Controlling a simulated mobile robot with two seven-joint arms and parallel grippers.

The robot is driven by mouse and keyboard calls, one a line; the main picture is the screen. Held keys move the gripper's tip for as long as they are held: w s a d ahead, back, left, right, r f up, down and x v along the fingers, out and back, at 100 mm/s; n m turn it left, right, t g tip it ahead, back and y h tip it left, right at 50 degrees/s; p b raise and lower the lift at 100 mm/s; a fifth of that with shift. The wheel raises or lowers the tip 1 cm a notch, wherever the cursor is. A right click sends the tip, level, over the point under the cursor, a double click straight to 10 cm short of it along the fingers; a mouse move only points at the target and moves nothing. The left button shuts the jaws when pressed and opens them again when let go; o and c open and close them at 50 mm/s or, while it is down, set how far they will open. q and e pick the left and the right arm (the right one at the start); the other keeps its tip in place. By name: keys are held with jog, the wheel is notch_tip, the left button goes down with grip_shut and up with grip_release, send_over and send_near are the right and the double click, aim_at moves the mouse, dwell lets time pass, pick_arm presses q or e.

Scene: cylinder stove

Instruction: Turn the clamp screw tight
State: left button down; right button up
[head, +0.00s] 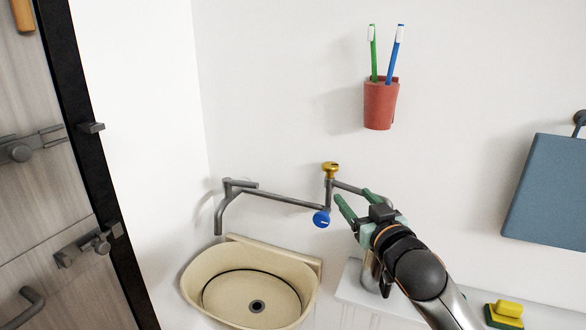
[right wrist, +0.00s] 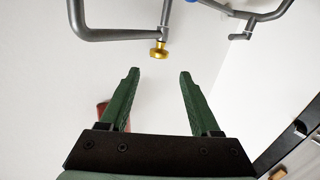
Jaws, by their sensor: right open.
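A gold knob (head: 330,168) sits on top of a short upright stem on the grey wall-mounted pipe (head: 285,199). A blue round knob (head: 321,219) is below it. No part is marked as the clamp screw, and I cannot tell whether the gold knob is it. My right gripper (head: 354,197) is open and empty, to the right of and below the gold knob. In the right wrist view, the gold knob (right wrist: 159,50) lies just beyond the gap between the open green fingers (right wrist: 159,73), apart from both. My left gripper is not in view.
A beige basin (head: 230,245) is below the pipe's spout. A red cup (head: 380,105) with two toothbrushes hangs above right. A white ledge (head: 352,292) is under my right arm, with a yellow-green sponge (head: 505,313) at right. A blue panel (head: 548,190) hangs at far right.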

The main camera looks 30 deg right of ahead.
aim_at(333, 169)
jog(key=shift+m, duration=0.5)
jog(key=x, duration=0.4)
jog(key=r+p+x, duration=0.1)
jog(key=x, duration=0.3)
jog(key=p+x, duration=0.1)
jog(key=x, duration=0.3)
jog(key=shift+w+r, duration=0.2)
jog(key=shift+w, duration=0.1)
jog(key=shift+c, duration=0.4)
grip_shut()
